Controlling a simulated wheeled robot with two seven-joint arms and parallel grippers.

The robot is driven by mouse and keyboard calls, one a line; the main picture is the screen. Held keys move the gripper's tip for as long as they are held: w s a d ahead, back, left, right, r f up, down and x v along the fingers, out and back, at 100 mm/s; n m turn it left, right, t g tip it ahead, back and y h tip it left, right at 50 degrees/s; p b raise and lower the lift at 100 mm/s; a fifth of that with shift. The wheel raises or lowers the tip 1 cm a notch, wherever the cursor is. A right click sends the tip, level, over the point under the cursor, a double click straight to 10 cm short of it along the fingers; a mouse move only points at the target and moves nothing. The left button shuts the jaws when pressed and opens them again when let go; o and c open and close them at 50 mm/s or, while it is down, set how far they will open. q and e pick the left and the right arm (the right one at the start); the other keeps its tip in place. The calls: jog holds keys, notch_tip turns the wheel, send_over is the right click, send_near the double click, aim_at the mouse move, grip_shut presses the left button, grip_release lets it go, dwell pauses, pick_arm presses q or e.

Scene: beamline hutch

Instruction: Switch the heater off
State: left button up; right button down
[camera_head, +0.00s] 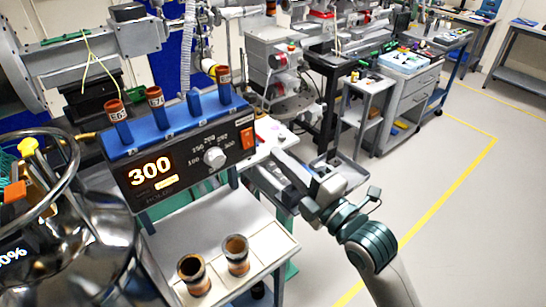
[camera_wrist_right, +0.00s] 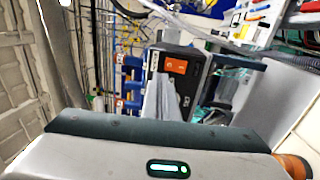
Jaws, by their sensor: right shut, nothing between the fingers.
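The heater (camera_head: 180,155) is a dark box with a blue block on top, standing on a raised stand at the left middle of the head view. Its display glows orange at 300 and a dial knob (camera_head: 214,157) sits on its front. An orange rocker switch (camera_head: 249,138) is at the right end of the front. It also shows in the right wrist view (camera_wrist_right: 177,66). My right gripper (camera_head: 279,157) is shut and empty, right of the switch and apart from it in the head view. In the wrist view its fingers (camera_wrist_right: 160,100) point toward the switch. My left gripper is out of view.
Labelled brown tubes (camera_head: 155,97) stand in the blue block. Two open brown tubes (camera_head: 236,254) stand on the white table (camera_head: 230,215) in front. A shiny metal vessel (camera_head: 85,255) fills the lower left. The floor (camera_head: 460,230) at the right is clear.

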jog(key=shift+r+b+v, duration=0.2)
jog(key=shift+v, duration=0.6)
jog(key=shift+r+b+v, duration=0.2)
jog(key=shift+v, duration=0.6)
jog(key=shift+r+b+v, duration=0.2)
jog(key=shift+v, duration=0.6)
